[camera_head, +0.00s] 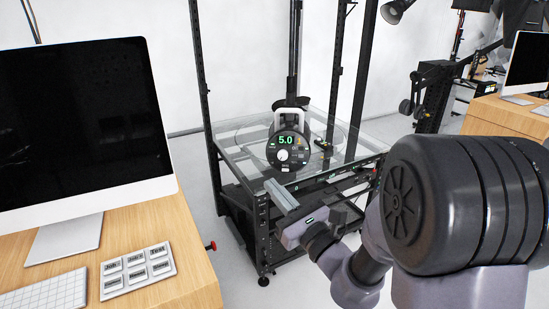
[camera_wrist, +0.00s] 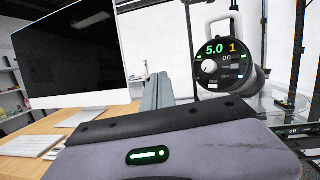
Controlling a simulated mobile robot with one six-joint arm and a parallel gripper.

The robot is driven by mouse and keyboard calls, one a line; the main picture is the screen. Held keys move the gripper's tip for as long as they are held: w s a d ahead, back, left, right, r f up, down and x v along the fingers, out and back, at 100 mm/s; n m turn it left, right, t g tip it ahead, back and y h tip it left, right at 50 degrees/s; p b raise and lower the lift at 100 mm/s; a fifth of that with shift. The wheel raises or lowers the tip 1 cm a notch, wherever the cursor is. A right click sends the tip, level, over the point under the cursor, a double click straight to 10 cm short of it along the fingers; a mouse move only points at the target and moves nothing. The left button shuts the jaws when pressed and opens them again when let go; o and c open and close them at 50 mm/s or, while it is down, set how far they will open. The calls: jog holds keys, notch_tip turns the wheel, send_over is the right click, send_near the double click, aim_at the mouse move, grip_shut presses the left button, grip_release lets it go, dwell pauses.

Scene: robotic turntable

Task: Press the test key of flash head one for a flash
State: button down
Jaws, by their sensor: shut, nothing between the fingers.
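Flash head one (camera_head: 287,147) is a round black unit with a green 5.0 display, a white dial and a pale handle on top. It sits at the glass turntable. In the wrist view its face (camera_wrist: 222,60) also shows an orange 1 and several small lit keys around the dial.
The glass turntable table (camera_head: 240,160) has a black frame with uprights. A wooden desk (camera_head: 190,285) at left holds a monitor (camera_head: 85,120), a keyboard (camera_head: 45,292) and a keypad (camera_head: 137,270) with a key marked Test. My arm covers the lower right. Clear floor shows between desk and table.

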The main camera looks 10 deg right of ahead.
aim_at(285, 170)
jog(key=d, duration=0.1)
jog(key=d+m+h, duration=0.1)
jog(key=w+d+m+t+h, duration=0.1)
jog(key=shift+f, duration=0.3)
jog(key=w+d+f, duration=0.2)
jog(key=w, duration=0.6)
jog(key=shift+f+p, duration=0.35)
jog(key=shift+f, duration=0.05)
jog(key=shift+w, duration=0.1)
dwell(1.4)
jog(key=shift+w+d+f, duration=0.1)
jog(key=shift+w+f, duration=0.05)
jog(key=shift+w, duration=0.2)
jog(key=shift+w+d+f, duration=0.1)
jog(key=shift+w, duration=0.2)
dwell(0.5)
jog(key=shift+s, duration=0.15)
dwell(0.3)
jog(key=shift+s+a+r, duration=0.2)
jog(key=shift+s+r, duration=0.1)
jog(key=shift+s, duration=0.25)
